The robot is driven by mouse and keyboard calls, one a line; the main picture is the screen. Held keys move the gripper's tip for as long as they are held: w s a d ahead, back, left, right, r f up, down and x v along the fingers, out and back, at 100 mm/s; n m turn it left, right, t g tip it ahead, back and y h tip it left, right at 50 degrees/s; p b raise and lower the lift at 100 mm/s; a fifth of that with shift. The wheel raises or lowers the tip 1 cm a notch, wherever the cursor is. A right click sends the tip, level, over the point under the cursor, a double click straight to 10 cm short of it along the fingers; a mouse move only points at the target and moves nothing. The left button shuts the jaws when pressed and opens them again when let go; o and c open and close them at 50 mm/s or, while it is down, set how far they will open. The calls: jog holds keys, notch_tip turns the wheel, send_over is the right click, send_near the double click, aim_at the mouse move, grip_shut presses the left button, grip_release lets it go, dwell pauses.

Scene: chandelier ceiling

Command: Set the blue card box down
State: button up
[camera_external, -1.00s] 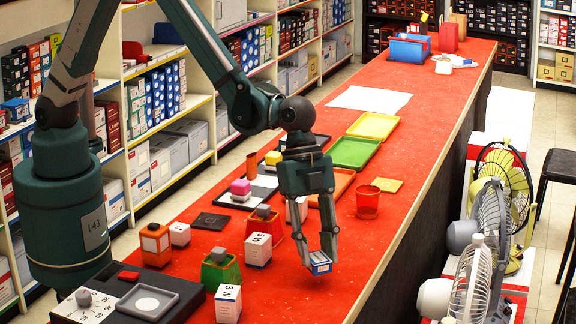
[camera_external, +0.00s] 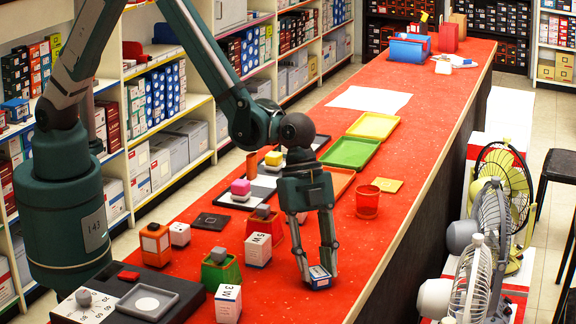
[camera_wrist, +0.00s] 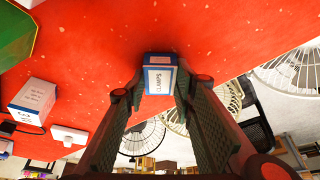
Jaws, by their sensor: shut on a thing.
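The blue card box (camera_external: 319,282) is small, blue and white, and sits between the fingertips of my gripper (camera_external: 318,275) near the right edge of the red counter (camera_external: 300,300). In the wrist view the box (camera_wrist: 160,76) shows its white label and blue edges, upright between both fingers of my gripper (camera_wrist: 159,88). My gripper points down and is shut on the box. The box is at or very close to the counter top; I cannot tell if its underside touches.
A white box (camera_external: 258,250) and a green bin (camera_external: 220,272) stand to the left. A red cup (camera_external: 367,203) stands farther back. A black scale (camera_external: 125,300) is at the front left. The counter just around the box is clear. Fans (camera_external: 480,240) stand beyond the right edge.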

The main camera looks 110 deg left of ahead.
jog(key=shift+f, duration=0.15)
jog(key=o, duration=0.9)
jog(key=shift+r, duration=0.2)
jog(key=shift+p+v, duration=0.65)
jog(key=shift+v, duration=5.3)
